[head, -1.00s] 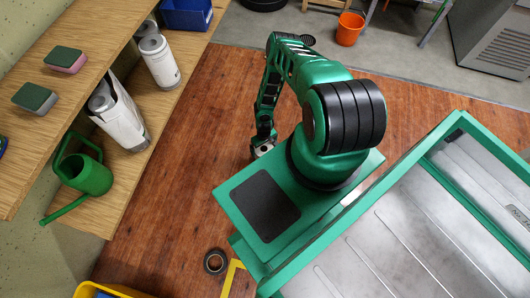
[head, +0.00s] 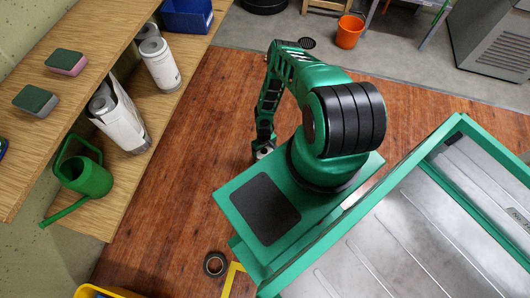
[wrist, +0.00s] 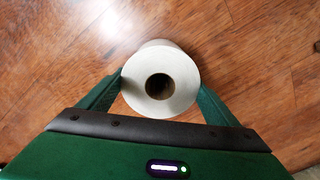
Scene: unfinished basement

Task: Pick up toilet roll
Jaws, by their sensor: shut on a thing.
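The toilet roll (wrist: 182,92) is white with a brown cardboard core. In the wrist view its round end faces the camera, above the wood floor. My gripper (wrist: 160,82) has one green finger on each side of the roll, touching its sides, and is shut on it. In the head view my gripper (head: 264,150) hangs low over the floor, left of my arm's base. Only a small pale patch of the roll shows there, mostly hidden by the arm.
A wooden shelf unit (head: 170,110) on the left holds sponges, paper-wrapped rolls and a green watering can (head: 85,178). A black tape roll (head: 215,263) lies on the floor. An orange bucket (head: 349,31) stands at the back. The wood floor between shelf and arm is clear.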

